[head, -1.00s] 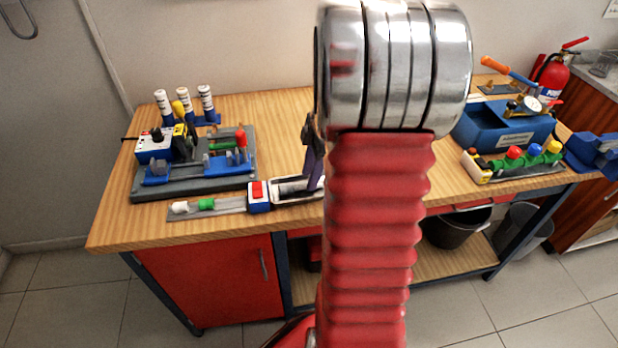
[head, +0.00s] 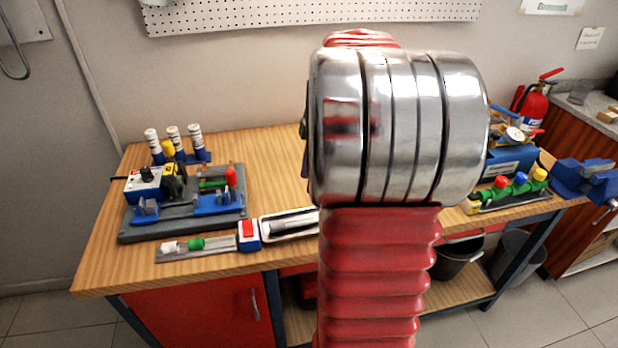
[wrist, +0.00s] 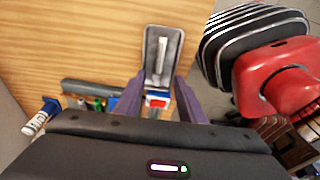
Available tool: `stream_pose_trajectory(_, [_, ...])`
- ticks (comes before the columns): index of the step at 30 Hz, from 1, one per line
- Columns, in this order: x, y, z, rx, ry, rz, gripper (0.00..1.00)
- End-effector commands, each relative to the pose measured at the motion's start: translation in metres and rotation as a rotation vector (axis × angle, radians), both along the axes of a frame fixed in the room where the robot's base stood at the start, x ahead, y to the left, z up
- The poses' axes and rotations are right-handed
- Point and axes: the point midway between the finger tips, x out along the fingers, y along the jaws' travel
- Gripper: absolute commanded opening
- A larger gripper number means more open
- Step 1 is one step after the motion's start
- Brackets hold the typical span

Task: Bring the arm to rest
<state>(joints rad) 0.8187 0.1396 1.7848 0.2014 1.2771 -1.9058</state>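My arm rises through the middle of the head view, with its large metal joint in front of the bench. My gripper (wrist: 160,92) shows in the wrist view as two purple fingers, spread apart with nothing between them. In the head view it is almost wholly hidden behind the joint; only a dark sliver shows at the joint's left edge. A pale-rimmed tray (head: 265,238) with a grey rod-like item (head: 292,225) lies on the wooden bench (head: 110,265). In the wrist view the tray (wrist: 147,60) lies beyond the fingertips, apart from them.
A grey board with blue fixtures (head: 150,230) stands at the bench's left, with several white-capped bottles (head: 173,136) behind. A strip with a green fitting (head: 196,244) lies in front. A valve manifold (head: 520,188), a blue vise (head: 580,178) and a fire extinguisher (head: 533,105) are at right.

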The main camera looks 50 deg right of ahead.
Motion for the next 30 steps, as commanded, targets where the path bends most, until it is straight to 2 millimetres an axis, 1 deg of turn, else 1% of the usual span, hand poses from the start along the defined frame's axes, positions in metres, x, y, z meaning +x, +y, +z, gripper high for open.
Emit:
stream_pose_trajectory(12, [0.0,0.0,0.0,0.0,0.0,-0.001,0.36])
stream_pose_trajectory(17, [0.001,0.0,-0.001,0.004,0.009,-0.056,0.36])
stream_pose_trajectory(22, [0.002,-0.005,-0.003,0.005,0.029,-0.234,0.36])
stream_pose_trajectory(27, [-0.005,-0.004,-0.018,0.015,0.076,-0.474,0.36])
stream_pose_trajectory(30, [-0.011,0.0,-0.024,0.013,0.097,-0.614,0.36])
